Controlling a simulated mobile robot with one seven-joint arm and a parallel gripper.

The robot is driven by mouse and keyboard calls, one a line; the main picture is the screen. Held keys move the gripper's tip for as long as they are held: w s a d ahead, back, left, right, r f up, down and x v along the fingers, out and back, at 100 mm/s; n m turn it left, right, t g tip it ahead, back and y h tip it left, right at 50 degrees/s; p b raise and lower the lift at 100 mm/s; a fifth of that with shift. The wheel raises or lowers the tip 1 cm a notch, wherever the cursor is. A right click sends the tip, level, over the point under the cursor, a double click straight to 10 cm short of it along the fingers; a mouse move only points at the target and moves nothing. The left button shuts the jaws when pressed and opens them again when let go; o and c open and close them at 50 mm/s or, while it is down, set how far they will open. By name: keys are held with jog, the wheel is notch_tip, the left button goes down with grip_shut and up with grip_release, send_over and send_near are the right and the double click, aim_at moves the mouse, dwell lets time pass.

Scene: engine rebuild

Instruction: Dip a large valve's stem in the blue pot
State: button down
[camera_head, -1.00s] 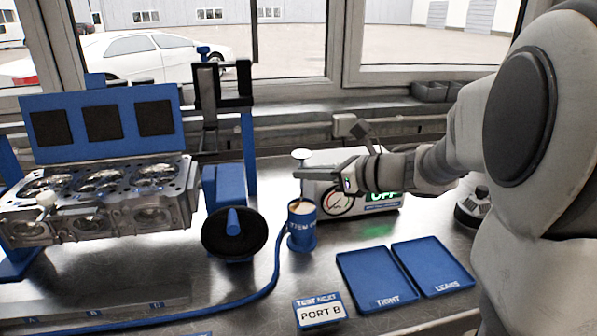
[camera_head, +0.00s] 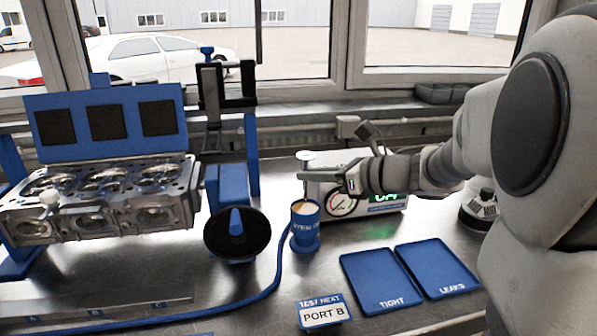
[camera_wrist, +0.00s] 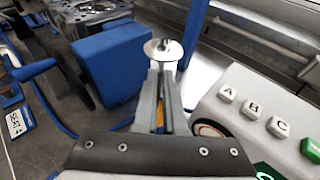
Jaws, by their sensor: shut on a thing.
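My gripper (camera_head: 304,177) is shut on a valve (camera_head: 306,156), whose pale round head sits above the fingers. In the wrist view the valve head (camera_wrist: 163,48) shows just beyond the fingertips (camera_wrist: 166,75); its stem is mostly hidden by the fingers. The blue pot (camera_head: 305,240), with a cream-coloured top and partly readable lettering, stands upright on the bench below my fingertips, with a visible gap between in the head view. An orange-yellow bit shows between the fingers in the wrist view; I cannot tell what it is.
A white box with a gauge and display (camera_head: 345,203) stands close behind the pot; its A, B, C buttons (camera_wrist: 253,110) show in the wrist view. A black wheel (camera_head: 237,236) and cylinder head (camera_head: 100,205) lie left. Blue trays TIGHT (camera_head: 380,283) and LEAKS (camera_head: 437,270) look empty.

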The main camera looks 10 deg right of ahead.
jog(key=shift+f+b, duration=2.8)
jog(key=shift+b, duration=0.15)
dwell(0.7)
notch_tip(320, 180, up, 8)
jog(key=p, duration=0.4)
jog(key=shift+f, duration=0.2)
dwell(0.5)
dwell(0.5)
